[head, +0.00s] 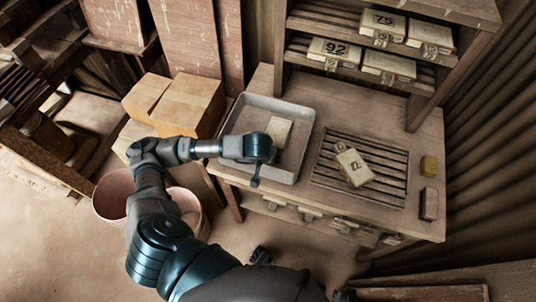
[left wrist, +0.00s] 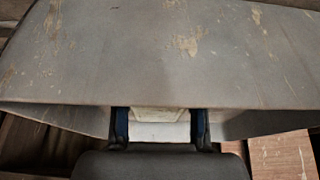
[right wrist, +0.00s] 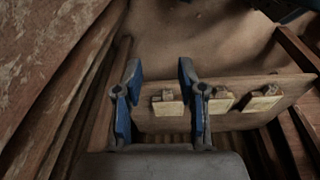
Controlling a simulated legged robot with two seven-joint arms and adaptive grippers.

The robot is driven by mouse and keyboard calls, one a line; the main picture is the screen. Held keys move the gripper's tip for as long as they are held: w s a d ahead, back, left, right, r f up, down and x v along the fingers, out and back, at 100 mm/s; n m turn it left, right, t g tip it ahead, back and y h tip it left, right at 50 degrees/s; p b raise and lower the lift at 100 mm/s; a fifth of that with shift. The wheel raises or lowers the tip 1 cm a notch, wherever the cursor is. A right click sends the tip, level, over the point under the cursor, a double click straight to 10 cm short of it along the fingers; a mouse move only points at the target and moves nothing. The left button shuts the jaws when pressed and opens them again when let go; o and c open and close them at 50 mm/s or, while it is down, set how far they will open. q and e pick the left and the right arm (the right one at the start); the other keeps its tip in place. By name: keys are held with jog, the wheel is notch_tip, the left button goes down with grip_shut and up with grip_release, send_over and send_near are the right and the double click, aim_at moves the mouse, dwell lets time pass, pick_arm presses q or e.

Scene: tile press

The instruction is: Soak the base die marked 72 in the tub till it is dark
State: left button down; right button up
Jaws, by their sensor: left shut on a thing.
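A grey metal tub (head: 306,128) stands on the left part of the bench. A pale block (head: 278,130) shows inside it, beside my left gripper (head: 262,152). In the left wrist view a pale block (left wrist: 160,122) sits between the fingers of my left gripper (left wrist: 160,130), which is shut on it, near the tub's grey wall (left wrist: 150,60). Its marking is not readable, and its surface looks pale. Another pale die (head: 353,167) lies tilted on the slatted rack; its marking looks like 72, but I cannot be sure. My right gripper (right wrist: 160,105) is open and empty.
The slatted rack (head: 330,178) is right of the tub. Dies marked 75 and 92 (head: 334,50) stand on the shelves. Cardboard boxes (head: 185,105) and pink buckets (head: 113,196) are at left.

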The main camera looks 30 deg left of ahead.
pick_arm(q)
jog(key=shift+s+f+b, duration=0.1)
jog(key=shift+f+b, duration=0.65)
jog(key=shift+f, duration=0.25)
pick_arm(e)
notch_tip(320, 180, up, 5)
jog(key=shift+w, duration=0.15)
